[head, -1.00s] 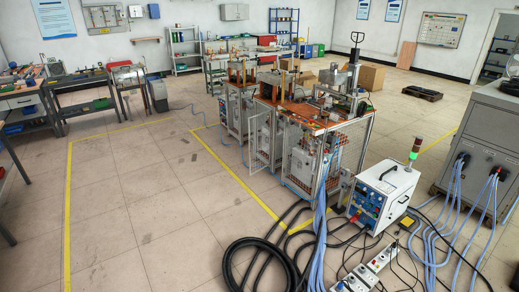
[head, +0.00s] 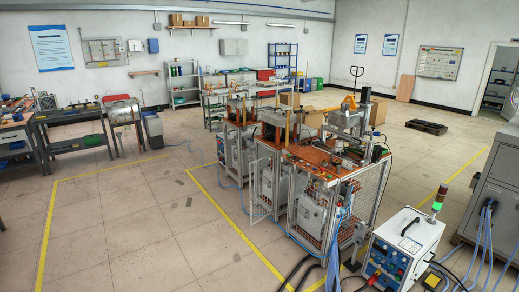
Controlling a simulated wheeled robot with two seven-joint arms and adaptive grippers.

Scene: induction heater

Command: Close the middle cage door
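The row of caged induction heater stations stands right of centre in the head view, with orange-brown tops (head: 310,171). A wire-mesh cage door (head: 261,188) in the middle of the row stands swung out from the frame to the left, so it is open. A nearer mesh panel (head: 306,213) covers the front of the closest station. Grey units show behind the mesh. Neither of my grippers is in view.
A white power box (head: 404,246) with a signal lamp (head: 439,198) and cables stands at the right front. A grey cabinet (head: 490,190) is at the right edge. Workbenches (head: 75,130) line the left. The floor (head: 130,220) left of the stations is clear.

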